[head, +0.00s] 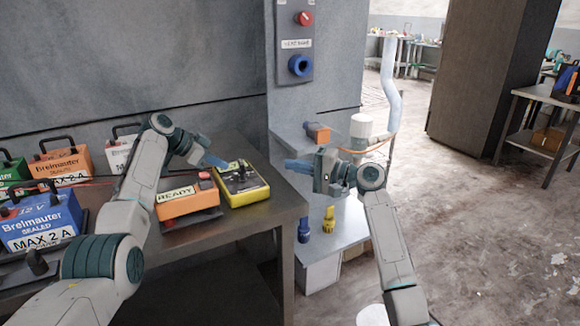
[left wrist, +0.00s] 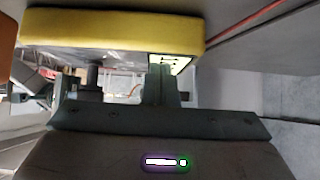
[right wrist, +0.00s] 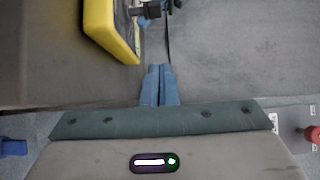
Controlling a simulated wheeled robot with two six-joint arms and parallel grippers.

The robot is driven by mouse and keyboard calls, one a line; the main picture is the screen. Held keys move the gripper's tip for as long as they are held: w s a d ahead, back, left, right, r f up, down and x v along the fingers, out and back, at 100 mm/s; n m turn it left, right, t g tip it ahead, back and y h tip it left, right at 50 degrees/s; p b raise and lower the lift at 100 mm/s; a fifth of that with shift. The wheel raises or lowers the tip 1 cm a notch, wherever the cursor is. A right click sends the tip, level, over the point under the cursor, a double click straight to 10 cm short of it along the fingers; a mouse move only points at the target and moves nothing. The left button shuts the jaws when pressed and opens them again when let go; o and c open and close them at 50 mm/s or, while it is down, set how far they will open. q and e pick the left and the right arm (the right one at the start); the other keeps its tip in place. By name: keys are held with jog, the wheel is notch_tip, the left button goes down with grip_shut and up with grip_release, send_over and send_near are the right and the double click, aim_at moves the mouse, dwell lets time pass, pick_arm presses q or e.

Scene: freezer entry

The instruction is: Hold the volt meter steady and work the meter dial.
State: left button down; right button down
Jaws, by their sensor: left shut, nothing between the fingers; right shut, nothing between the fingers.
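The volt meter is a yellow-edged box (head: 246,196) with a dark face, lying near the right end of the grey bench. It also shows in the left wrist view (left wrist: 110,36) and the right wrist view (right wrist: 98,27). A black knob, apparently the meter dial (head: 240,172), stands on its face. My left gripper (head: 222,163) is shut and empty by the meter's far left corner; in the left wrist view its tips overlap the meter's pale label. My right gripper (head: 288,166) is shut and empty, to the right of the meter and apart from it.
An orange box labelled READY (head: 187,203) sits just left of the meter. A blue battery (head: 40,222) and several other batteries stand further left. A wall panel (head: 294,52) has a red button and blue knob. Blue (head: 304,230) and yellow (head: 329,219) pieces stand on the lower shelf.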

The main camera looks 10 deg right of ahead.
aim_at(241, 170)
jog(key=x, duration=0.7)
jog(key=shift+w+a+r, duration=0.1)
jog(key=shift+a, duration=0.2)
jog(key=shift+s+a, duration=0.15)
jog(key=shift+a, duration=0.45)
jog(key=shift+s+a, duration=0.15)
jog(key=shift+a, duration=0.45)
jog(key=shift+s+a, duration=0.15)
jog(key=shift+a, duration=0.45)
jog(key=shift+a, duration=0.45)
jog(key=shift+d, duration=0.15)
